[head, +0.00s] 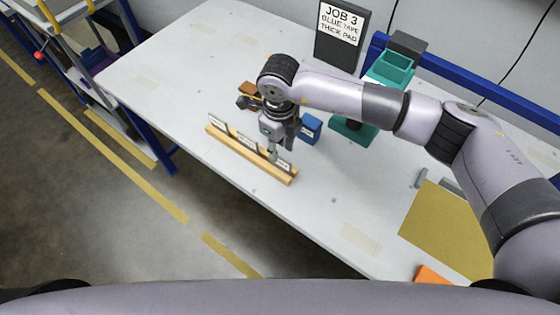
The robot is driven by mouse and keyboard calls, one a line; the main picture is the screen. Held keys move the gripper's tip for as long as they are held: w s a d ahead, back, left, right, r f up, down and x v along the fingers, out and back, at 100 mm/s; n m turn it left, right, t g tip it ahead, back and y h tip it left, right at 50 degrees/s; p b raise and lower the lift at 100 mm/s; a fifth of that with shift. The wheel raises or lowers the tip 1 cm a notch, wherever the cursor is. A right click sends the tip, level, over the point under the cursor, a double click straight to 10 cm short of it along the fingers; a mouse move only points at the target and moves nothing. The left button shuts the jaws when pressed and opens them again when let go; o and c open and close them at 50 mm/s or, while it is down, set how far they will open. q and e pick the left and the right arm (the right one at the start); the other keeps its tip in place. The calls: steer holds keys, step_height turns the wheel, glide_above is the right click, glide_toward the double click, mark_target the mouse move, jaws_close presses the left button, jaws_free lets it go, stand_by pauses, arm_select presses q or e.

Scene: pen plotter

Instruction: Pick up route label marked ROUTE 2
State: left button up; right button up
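A wooden strip (223,140) lies at a slant near the table's front edge and holds a row of small upright white labels with dark edges. One label (218,123) stands at the left end, one (247,141) near the middle and one (285,166) at the right end. Their print is too small to read, so I cannot tell which is ROUTE 2. My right gripper (273,154) points down at the strip, by the right-end label. Whether its fingers touch or hold a label is unclear. My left gripper is out of view.
Behind the gripper are a blue box (311,127), a brown block (247,88) and a teal machine (388,72). A JOB 3 sign (340,28) stands at the back. A tan board (440,228) lies at right. The table's left part is clear.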

mark_target(280, 157)
steer(key=shift+f+p, duration=0.35)
steer(key=shift+f, duration=0.05)
step_height(280, 157, down, 4)
steer(key=shift+d+r+p, duration=0.1)
steer(key=shift+r+p, duration=0.1)
steer(key=shift+p, duration=0.5)
steer(key=shift+f, duration=0.35)
steer(key=shift+c, duration=0.2)
steer(key=shift+w, duration=0.1)
jaws_close()
